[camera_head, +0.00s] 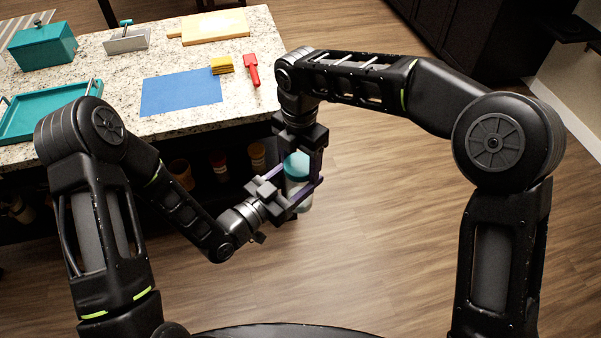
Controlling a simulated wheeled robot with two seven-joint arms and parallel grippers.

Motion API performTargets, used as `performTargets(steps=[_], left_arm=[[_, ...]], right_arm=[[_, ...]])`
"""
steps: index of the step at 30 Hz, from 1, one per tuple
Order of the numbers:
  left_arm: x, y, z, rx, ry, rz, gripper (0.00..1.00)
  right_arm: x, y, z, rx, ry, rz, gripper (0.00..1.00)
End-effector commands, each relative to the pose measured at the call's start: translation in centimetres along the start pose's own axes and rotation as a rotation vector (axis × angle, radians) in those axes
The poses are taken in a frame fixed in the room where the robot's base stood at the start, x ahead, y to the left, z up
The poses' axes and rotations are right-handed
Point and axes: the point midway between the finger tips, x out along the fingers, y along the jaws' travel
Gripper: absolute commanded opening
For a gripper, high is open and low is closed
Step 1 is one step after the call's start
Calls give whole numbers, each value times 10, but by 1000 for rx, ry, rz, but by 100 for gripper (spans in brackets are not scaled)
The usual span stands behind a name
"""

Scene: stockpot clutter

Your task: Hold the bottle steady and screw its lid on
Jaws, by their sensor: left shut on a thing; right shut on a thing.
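A clear bottle (299,203) with a pale body is held in the air in front of the counter, over the floor. A teal lid (297,166) sits at its top, and the bottle looks roughly upright. My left gripper (294,194) comes in from the left and is shut around the bottle's body. My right gripper (304,156) reaches down from above and is shut on the lid. The fingers partly cover both things, and I cannot tell how far the lid is on the bottle's thread.
Jars (257,156) stand on a shelf below. The floor at right is clear.

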Motion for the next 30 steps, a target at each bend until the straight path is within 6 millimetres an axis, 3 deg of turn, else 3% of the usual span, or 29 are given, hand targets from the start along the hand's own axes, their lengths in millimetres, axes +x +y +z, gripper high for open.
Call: performTargets(steps=[3, 4, 11, 20, 30], left_arm=[[0, 0, 0, 0, 1, 1, 0], [0, 0, 0, 0, 1, 1, 0], [0, 0, 0, 0, 1, 1, 0], [0, 0, 0, 0, 1, 1, 0], [0, 0, 0, 0, 1, 1, 0]], right_arm=[[0, 0, 0, -2, 0, 1, 16], [0, 0, 0, -2, 0, 1, 66], [0, 0, 0, -4, 0, 1, 85], [-2, 0, 0, -4, 0, 1, 86], [-39, 0, 0, -3, -1, 2, 86]])
